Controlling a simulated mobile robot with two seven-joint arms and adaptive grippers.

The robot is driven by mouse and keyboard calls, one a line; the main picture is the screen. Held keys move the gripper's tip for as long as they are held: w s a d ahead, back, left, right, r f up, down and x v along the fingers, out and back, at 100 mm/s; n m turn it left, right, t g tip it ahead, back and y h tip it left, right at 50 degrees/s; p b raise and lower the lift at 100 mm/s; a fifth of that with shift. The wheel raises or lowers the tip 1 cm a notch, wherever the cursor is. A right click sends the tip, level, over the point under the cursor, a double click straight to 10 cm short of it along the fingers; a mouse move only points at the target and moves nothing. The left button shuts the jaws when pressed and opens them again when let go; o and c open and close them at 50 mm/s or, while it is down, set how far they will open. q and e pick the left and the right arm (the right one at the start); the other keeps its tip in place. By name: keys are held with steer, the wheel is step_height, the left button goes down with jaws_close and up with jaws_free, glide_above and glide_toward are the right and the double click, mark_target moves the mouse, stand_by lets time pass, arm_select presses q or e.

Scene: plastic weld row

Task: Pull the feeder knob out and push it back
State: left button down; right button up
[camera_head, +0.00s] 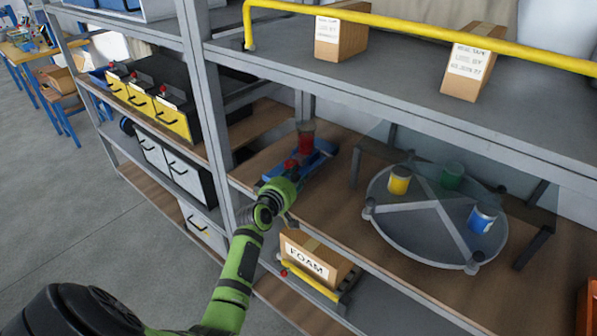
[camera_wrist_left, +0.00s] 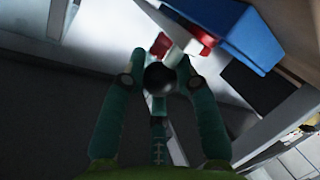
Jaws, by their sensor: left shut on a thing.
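The feeder is a blue unit (camera_head: 316,160) with a red cup (camera_head: 306,137) on top, standing on the middle shelf in the head view. Its blue body (camera_wrist_left: 243,38) and red-and-white front parts (camera_wrist_left: 185,35) show in the left wrist view. My left gripper (camera_head: 288,190) is at the near end of the feeder, at the shelf's front edge. The gripper hides the knob in the head view. My right gripper is not in view.
A round turntable (camera_head: 420,236) with yellow, green and blue cans stands right of the feeder under a clear cover. Yellow-fronted bins (camera_head: 172,118) stand to the left beyond a grey upright (camera_head: 200,90). A foam box (camera_head: 315,262) sits on the shelf below.

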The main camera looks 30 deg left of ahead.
arm_select(q)
steer(key=shift+s+f, duration=0.1)
steer(key=shift+f, duration=0.1)
steer(key=c, duration=1.3)
jaws_free()
steer(key=shift+c, duration=0.2)
steer(key=o, duration=0.4)
steer(key=shift+a, duration=0.15)
steer(key=shift+r, duration=0.15)
steer(key=v, duration=1.2)
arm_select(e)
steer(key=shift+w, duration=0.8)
